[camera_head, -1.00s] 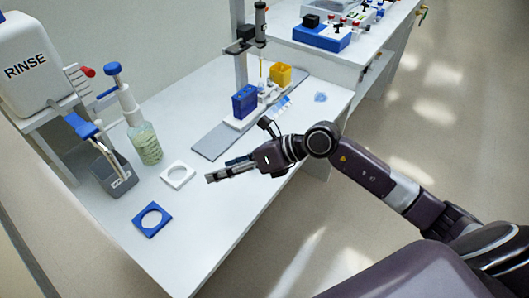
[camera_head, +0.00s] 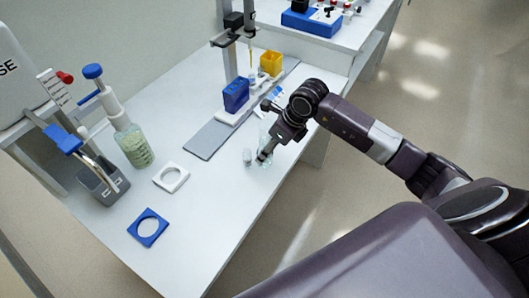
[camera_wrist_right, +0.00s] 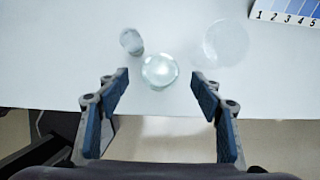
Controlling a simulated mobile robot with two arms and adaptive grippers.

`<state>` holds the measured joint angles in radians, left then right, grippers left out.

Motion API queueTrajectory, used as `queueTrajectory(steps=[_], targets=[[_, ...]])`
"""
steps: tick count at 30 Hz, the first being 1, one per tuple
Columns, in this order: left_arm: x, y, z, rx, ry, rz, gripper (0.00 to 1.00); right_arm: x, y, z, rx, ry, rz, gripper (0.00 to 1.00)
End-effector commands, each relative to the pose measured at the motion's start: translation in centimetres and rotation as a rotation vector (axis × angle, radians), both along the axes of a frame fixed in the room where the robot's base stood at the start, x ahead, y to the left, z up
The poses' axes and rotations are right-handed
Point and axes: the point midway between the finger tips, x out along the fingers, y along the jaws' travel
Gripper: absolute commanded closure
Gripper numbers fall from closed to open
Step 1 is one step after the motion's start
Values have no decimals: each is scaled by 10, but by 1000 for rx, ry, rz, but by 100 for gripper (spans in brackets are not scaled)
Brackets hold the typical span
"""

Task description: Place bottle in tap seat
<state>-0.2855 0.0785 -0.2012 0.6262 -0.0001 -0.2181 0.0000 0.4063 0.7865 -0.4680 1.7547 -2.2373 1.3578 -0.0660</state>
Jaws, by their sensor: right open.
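A clear glass bottle (camera_head: 265,148) stands near the table's front right edge, partly hidden by my right gripper (camera_head: 268,152). In the right wrist view the round top of the bottle (camera_wrist_right: 160,71) lies between and just beyond the fingertips of my right gripper (camera_wrist_right: 160,80). The gripper is open, pointing down, with no visible contact. A blue square plate with a round hole (camera_head: 135,233) and a white one (camera_head: 159,183) lie flat on the table to the left. I cannot tell which is the tap seat. My left gripper is out of view.
A small clear cylinder (camera_head: 247,157) stands beside the bottle; a faint clear disc (camera_wrist_right: 218,42) lies nearby. A pump bottle (camera_head: 136,148), a grey bin (camera_head: 104,184) and the rinse tank (camera_head: 12,75) stand left. A stand's grey base (camera_head: 210,139) is behind. The front middle is clear.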

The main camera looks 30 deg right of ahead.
Motion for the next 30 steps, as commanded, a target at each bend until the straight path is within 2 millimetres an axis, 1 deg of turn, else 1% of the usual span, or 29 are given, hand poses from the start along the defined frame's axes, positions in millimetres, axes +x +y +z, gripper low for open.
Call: queueTrajectory(steps=[1,3,5,7,11,17,21,30], targets=[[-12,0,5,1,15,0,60,0,3,-6,4,4,0,40],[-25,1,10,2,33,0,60,3,5,-16,5,5,-1,40],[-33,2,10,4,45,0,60,6,6,-26,4,3,-1,40],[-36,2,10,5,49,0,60,9,8,-33,5,2,-1,40],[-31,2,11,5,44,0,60,11,8,-41,1,0,0,40],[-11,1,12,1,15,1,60,12,8,-42,1,0,0,40],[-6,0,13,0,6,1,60,11,8,-41,1,0,0,54],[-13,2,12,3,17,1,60,12,8,-41,1,0,0,86]])
